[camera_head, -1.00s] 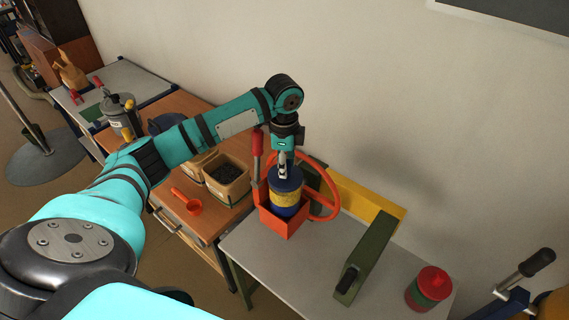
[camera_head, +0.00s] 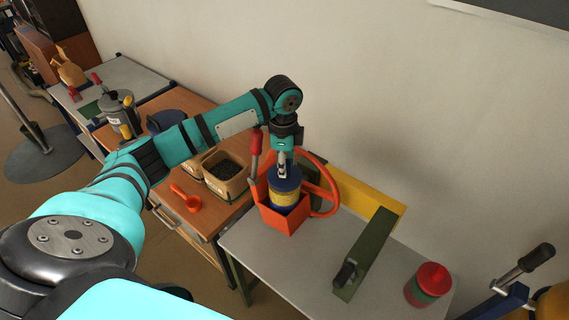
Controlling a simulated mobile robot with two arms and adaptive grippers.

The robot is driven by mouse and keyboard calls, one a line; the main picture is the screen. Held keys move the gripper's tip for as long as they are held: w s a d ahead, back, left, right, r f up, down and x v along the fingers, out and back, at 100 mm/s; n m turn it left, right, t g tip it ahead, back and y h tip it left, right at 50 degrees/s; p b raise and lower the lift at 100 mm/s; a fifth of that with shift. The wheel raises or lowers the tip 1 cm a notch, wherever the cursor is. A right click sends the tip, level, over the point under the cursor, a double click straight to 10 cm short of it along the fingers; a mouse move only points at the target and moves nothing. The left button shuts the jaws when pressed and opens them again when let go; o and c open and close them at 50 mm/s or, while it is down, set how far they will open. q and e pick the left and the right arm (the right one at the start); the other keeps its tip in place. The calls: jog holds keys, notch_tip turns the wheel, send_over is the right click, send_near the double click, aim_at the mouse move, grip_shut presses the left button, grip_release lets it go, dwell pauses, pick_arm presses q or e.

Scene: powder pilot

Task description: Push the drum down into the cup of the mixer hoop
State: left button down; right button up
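The drum (camera_head: 285,197) is a blue cylinder with a yellow band. It stands roughly upright inside the orange cup (camera_head: 283,222) of the mixer hoop, its upper part showing above the cup's rim and its bottom hidden. The orange-red hoop ring (camera_head: 334,190) rises behind and to the right of the cup. My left gripper (camera_head: 282,170) points down at the top of the drum from above. The fingers look close together at the drum's top; whether they hold anything there is too small to tell. My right gripper is not in view.
A red-handled lever (camera_head: 256,142) stands just left of the drum. A green arm (camera_head: 364,255) and a red-and-green jar (camera_head: 428,285) are to the right on the grey table (camera_head: 262,250). Boxes of dark grains (camera_head: 226,172) and a red scoop (camera_head: 187,198) sit on the wooden bench.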

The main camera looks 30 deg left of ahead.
pick_arm(q)
jog(key=shift+s+d+f, duration=0.2)
jog(key=shift+s+f, duration=0.1)
jog(key=shift+f, duration=0.15)
jog(key=shift+w+a+r, duration=0.15)
jog(key=shift+a+r, duration=0.1)
jog(key=shift+r, duration=0.25)
jog(key=shift+a+r+p, duration=0.1)
jog(key=shift+r+p, duration=0.3)
jog(key=shift+r, duration=0.9)
jog(key=shift+w+r, duration=0.15)
jog(key=shift+r, duration=0.8)
